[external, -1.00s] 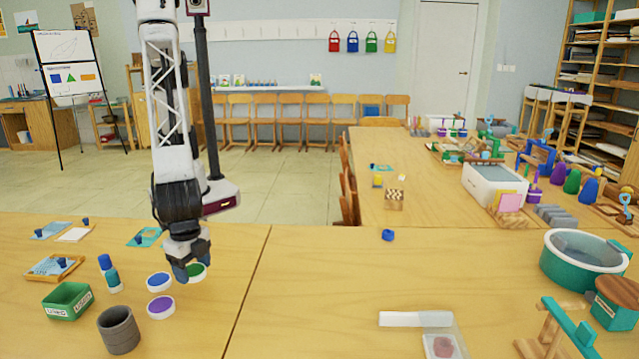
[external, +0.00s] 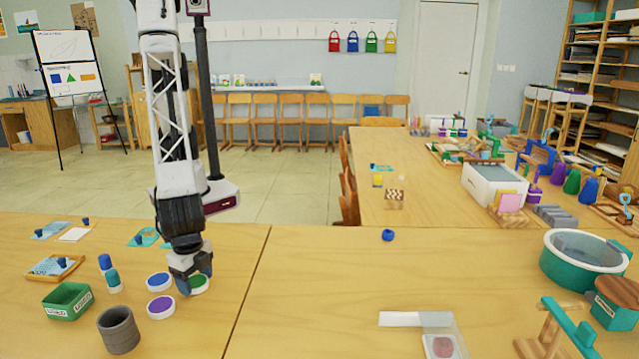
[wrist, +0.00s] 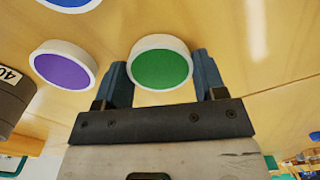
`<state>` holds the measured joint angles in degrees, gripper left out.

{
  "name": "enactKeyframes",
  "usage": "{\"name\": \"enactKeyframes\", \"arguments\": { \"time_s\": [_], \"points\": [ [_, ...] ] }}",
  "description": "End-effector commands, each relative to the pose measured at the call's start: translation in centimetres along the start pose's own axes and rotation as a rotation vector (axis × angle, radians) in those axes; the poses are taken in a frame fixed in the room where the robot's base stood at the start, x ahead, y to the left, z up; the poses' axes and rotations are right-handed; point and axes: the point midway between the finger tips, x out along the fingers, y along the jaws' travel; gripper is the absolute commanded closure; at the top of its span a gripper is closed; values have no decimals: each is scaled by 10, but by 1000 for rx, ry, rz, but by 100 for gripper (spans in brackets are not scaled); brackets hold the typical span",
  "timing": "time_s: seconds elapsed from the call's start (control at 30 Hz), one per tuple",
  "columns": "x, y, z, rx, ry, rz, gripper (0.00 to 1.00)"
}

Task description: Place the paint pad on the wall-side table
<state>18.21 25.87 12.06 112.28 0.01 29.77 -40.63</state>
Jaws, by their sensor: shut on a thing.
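A round paint pad with a green top and white rim (external: 199,285) is at the left of the near table. My gripper (external: 191,280) is over it, pointing down. In the wrist view, the green pad (wrist: 162,68) sits between the two blue-grey fingers of my gripper (wrist: 163,75), which is shut on it. The pad appears at table level; I cannot tell whether it is lifted. A blue pad (external: 158,280) and a purple pad (external: 160,306) lie just left of it. A long, narrow table (external: 300,89) stands against the back wall with small items on it.
A teal-and-blue bottle (external: 111,277), a green bin (external: 67,301) and a grey cup (external: 119,331) stand left of the pads. Chairs (external: 291,118) line the wall-side table. Bare tabletop (external: 310,285) lies right of my gripper.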

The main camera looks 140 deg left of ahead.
Motion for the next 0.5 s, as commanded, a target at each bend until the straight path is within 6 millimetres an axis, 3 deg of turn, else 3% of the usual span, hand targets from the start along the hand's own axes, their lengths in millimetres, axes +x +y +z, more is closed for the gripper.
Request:
{"name": "enactKeyframes", "arguments": {
  "time_s": [0.17,0.2,0.33,0.5],
  "points": [
    [3,0,0,0,0,0,62],
    [3,0,0,0,0,0,31],
    [3,0,0,0,0,0,11],
    [3,0,0,0,0,0,10]
  ]
}}
